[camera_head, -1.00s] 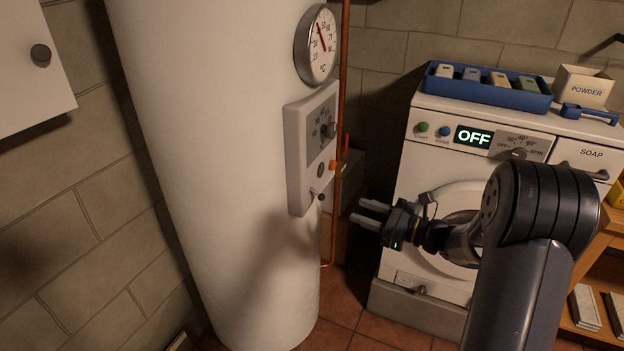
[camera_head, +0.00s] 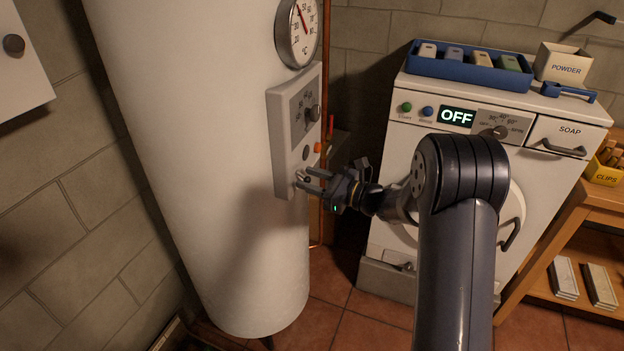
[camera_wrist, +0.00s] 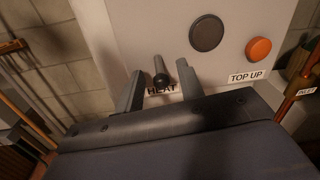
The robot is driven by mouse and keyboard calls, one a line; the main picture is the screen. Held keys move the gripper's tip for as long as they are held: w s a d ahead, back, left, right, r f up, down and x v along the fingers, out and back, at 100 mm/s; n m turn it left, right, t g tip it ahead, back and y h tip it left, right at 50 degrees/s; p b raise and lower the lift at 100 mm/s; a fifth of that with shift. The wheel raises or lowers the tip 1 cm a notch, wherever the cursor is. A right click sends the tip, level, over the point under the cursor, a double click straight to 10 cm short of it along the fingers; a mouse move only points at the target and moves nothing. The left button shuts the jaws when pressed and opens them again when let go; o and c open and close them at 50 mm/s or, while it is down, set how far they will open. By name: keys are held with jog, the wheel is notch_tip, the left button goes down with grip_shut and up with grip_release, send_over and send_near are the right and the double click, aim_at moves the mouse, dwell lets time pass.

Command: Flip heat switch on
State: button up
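The heat switch is a small dark lever with a round tip (camera_wrist: 161,78) on the white control panel (camera_head: 283,150) of the tank. In the wrist view it stands just above the "HEAT" label (camera_wrist: 161,91), which is partly covered. My gripper (camera_head: 304,179) is at the panel's lower end in the head view. In the wrist view my gripper (camera_wrist: 160,69) is open, with one finger on each side of the lever and gaps visible. I cannot tell whether the fingertips touch the panel. The lever's on or off position is unclear.
A dark round part (camera_wrist: 207,33) and an orange button (camera_wrist: 259,49) marked "TOP UP" sit right of the lever. The panel also has a dial knob (camera_head: 314,113). A copper pipe (camera_head: 328,60) runs beside the tank. The washing machine (camera_head: 385,200) reads "OFF" and stands to the right.

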aim_at(308, 178)
jog(key=shift+c, duration=0.2)
grip_shut()
jog(key=shift+r, duration=0.15)
jog(key=r+h+p, duration=0.1)
jog(key=p, duration=0.1)
jog(key=g+h+p, duration=0.1)
jog(key=h+p, duration=0.1)
jog(key=p, duration=0.1)
jog(key=shift+r, duration=0.4)
jog(key=r+h+p, duration=0.1)
jog(key=h+p, duration=0.1)
jog(key=p, duration=0.2)
jog(key=g+h+p, duration=0.1)
jog(key=p, duration=0.4)
jog(key=shift+a+r+g+h, duration=0.15)
jog(key=shift+r+g+h, duration=0.15)
jog(key=shift+r+h, duration=0.1)
jog(key=p, duration=0.2)
jog(key=h+p, duration=0.1)
jog(key=p, duration=0.1)
jog(key=shift+w+a+r+n+g+h, duration=0.1)
jog(key=shift+a+r+n+g+h, duration=0.05)
jog(key=shift+n+g+h, duration=0.2)
jog(key=shift+w+a+g+h+p, duration=0.15)
jog(key=shift+g+h+p, duration=0.3)
jog(key=shift+h+p, duration=0.5)
